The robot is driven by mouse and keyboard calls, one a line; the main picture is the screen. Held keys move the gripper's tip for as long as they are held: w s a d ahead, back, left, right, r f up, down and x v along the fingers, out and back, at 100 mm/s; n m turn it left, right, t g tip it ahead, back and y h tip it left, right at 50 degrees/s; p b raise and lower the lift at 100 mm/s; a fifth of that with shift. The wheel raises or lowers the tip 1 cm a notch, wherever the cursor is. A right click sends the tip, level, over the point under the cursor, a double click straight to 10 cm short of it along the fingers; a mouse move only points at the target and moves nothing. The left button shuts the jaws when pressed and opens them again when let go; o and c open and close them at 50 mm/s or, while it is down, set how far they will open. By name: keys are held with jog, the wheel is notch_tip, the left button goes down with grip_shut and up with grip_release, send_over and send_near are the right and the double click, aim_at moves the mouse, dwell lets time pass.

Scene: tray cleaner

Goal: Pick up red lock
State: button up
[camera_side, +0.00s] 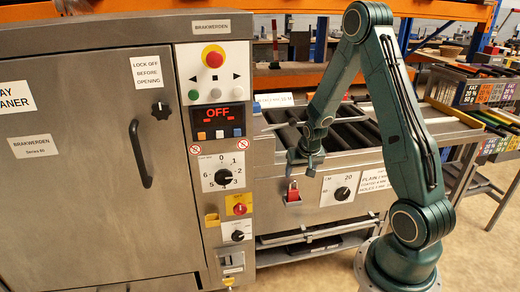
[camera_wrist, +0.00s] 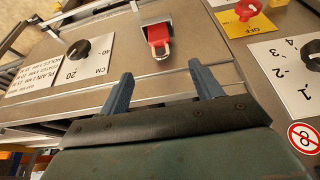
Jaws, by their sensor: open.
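A red lock (camera_side: 293,191) with a metal shackle sits in a small metal holder on the front panel of the tray machine. It also shows in the wrist view (camera_wrist: 158,36), at the upper middle, with its holder around it. My gripper (camera_side: 304,167) is above the lock in the side view, pointing down. In the wrist view its two fingers (camera_wrist: 160,88) are spread apart with nothing between them. The lock lies beyond the fingertips, apart from them.
A black knob (camera_side: 342,193) on a white dial plate is right of the lock. The control column with a red-yellow switch (camera_side: 239,208) and dial (camera_side: 223,177) is to the left. Rollers (camera_side: 350,135) lie behind my gripper. The space before the panel is clear.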

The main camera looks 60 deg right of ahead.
send_near(293, 190)
jog(key=shift+x, duration=2.45)
jog(key=shift+d+f, duration=0.1)
jog(key=shift+x, duration=2.5)
jog(key=c, duration=1.1)
jog(key=shift+c, duration=0.2)
notch_tip(293, 190, up, 20)
